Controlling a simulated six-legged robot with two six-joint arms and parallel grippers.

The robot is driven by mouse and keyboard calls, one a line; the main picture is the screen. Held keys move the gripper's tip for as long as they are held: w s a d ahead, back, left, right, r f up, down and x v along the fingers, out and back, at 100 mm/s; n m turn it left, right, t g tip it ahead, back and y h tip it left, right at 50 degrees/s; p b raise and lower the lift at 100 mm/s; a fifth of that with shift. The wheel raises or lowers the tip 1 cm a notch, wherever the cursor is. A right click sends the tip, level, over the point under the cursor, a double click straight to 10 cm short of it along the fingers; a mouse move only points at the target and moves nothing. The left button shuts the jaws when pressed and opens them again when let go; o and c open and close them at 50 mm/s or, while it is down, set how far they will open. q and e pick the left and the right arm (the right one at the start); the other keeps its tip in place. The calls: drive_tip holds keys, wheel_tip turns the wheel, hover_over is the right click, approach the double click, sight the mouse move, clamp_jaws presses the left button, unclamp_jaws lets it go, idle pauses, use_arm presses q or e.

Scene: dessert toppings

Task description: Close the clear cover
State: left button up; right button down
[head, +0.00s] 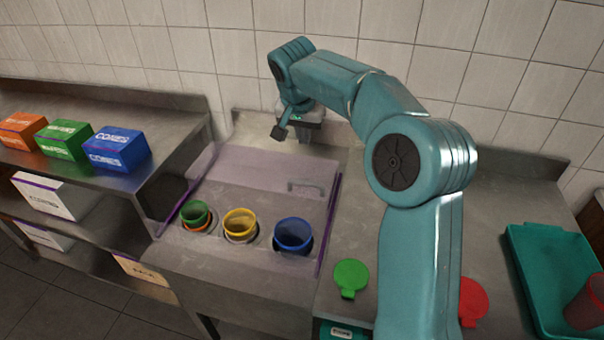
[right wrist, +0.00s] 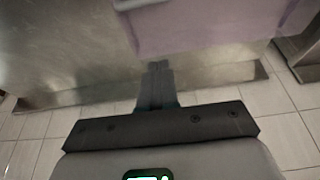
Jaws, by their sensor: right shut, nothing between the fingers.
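The clear cover (head: 255,170) is a pale lilac see-through panel over the back part of the steel counter well, behind the cups. Its grey handle (head: 307,185) shows near its right side. Purple strips run along both sides of the well. I cannot tell exactly where the cover's front edge ends. My right gripper (head: 280,132) is behind the cover's back edge near the wall, apart from the handle. In the right wrist view, its fingers (right wrist: 158,72) are together and empty, below the lilac cover (right wrist: 190,25). My left gripper is not in view.
Green (head: 195,214), yellow (head: 240,223) and blue (head: 293,235) cups sit in the well's front. A green lid (head: 350,275) and a red lid (head: 474,298) lie to the right. A teal tray (head: 535,260) is far right. Boxes (head: 118,148) stand on the left shelf.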

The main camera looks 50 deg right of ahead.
drive_tip(key=f, duration=0.1)
drive_tip(key=p, duration=0.1)
hover_over(304, 189)
drive_tip(key=w+d, duration=0.2)
drive_tip(key=d, duration=0.1)
drive_tip(key=f, duration=0.8)
drive_tip(key=shift+s+d, duration=0.1)
drive_tip(key=shift+d, duration=0.1)
drive_tip(key=shift+s+a+f, duration=0.25)
drive_tip(key=shift+s+a, duration=0.1)
drive_tip(key=shift+a, duration=0.3)
drive_tip(key=shift+s+a+f, duration=0.25)
drive_tip(key=shift+s+a, duration=0.05)
drive_tip(key=shift+a, duration=0.3)
drive_tip(key=shift+s+a+p, duration=0.2)
drive_tip(key=shift+a+p, duration=0.1)
drive_tip(key=shift+a, duration=0.2)
drive_tip(key=shift+d+f, duration=0.2)
drive_tip(key=shift+a, duration=0.2)
